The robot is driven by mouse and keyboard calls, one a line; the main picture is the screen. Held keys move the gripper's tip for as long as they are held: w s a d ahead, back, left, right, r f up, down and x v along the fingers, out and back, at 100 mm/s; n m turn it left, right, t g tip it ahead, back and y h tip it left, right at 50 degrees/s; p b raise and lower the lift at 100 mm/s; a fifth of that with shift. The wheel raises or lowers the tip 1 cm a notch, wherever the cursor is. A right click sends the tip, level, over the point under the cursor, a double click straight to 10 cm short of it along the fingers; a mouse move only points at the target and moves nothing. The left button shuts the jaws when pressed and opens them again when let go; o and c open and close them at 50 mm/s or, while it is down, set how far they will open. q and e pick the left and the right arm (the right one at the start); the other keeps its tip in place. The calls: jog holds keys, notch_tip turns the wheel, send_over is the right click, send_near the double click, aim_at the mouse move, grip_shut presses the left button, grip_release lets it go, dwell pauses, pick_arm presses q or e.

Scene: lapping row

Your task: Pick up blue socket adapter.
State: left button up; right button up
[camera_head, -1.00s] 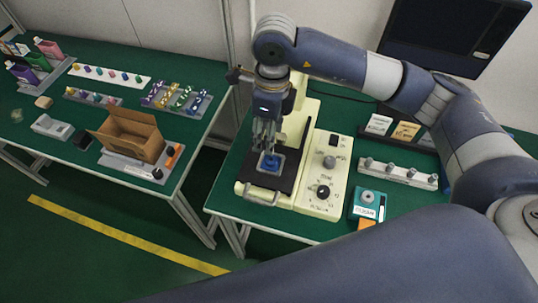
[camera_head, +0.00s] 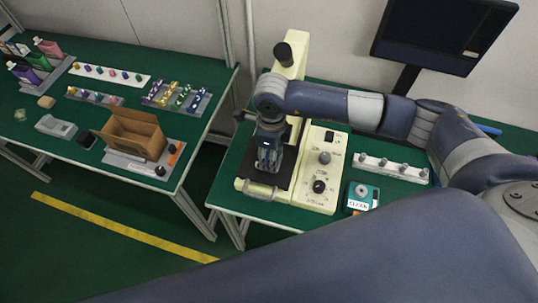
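My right gripper (camera_head: 268,162) points down over the black plate (camera_head: 284,176) of the cream machine (camera_head: 317,185). Its fingers are low, close to the plate, and it covers the spot where the blue socket adapter showed earlier. The adapter is hidden now behind the gripper and wrist. I cannot tell whether the fingers are open or shut, or whether they touch it. My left gripper is not in view.
A grey block with several knobs (camera_head: 391,168) and a teal box (camera_head: 361,198) sit right of the machine. A monitor (camera_head: 440,30) stands behind. The left table holds an open cardboard box (camera_head: 132,135), bottles (camera_head: 47,50) and racks of small parts (camera_head: 176,97).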

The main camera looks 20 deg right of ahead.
jog(key=shift+f, duration=0.1)
grip_shut()
dwell(0.3)
